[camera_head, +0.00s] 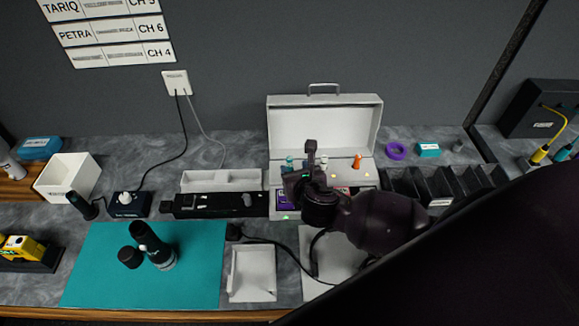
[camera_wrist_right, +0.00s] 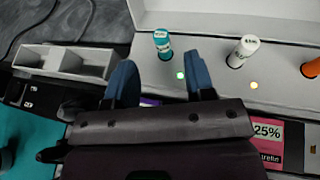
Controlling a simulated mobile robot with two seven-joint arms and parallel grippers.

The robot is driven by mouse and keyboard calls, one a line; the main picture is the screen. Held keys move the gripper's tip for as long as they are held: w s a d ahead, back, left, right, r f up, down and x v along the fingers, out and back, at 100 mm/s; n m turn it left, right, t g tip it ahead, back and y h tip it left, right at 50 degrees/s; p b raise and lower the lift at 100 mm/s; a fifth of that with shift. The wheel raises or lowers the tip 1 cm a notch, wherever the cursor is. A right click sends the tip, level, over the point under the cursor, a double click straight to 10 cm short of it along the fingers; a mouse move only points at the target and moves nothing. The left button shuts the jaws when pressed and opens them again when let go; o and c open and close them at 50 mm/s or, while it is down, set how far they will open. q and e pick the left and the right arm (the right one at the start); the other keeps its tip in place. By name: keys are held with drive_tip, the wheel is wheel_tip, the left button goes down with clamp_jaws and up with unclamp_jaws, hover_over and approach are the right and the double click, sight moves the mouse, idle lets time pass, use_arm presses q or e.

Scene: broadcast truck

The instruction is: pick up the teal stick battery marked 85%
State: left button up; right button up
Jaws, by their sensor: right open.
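The teal stick battery (camera_wrist_right: 162,42) stands upright in a slot of the white charging case (camera_wrist_right: 210,95), with a green light in front of it. Its pale cap bears print too small to read. In the head view, its teal top (camera_head: 289,160) shows just beyond my right gripper (camera_head: 298,178). In the wrist view, my right gripper (camera_wrist_right: 159,78) is open, its blue fingers apart with the battery ahead between their lines, not touching it. A white battery (camera_wrist_right: 243,50) and an orange battery (camera_wrist_right: 312,67) stand to the right. My left gripper is out of view.
The open case lid (camera_head: 325,122) rises behind the batteries. A pink card (camera_wrist_right: 268,140) reading 25% is at the case's front. A white two-part tray (camera_head: 221,180) lies left, near a teal mat (camera_head: 200,270) with a dark microphone (camera_head: 152,245).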

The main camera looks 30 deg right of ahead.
sight(291, 161)
drive_tip(key=shift+x, duration=2.55)
drive_tip(key=shift+d, duration=0.1)
drive_tip(key=shift+r, duration=0.1)
clamp_jaws()
drive_tip(key=shift+r, duration=0.1)
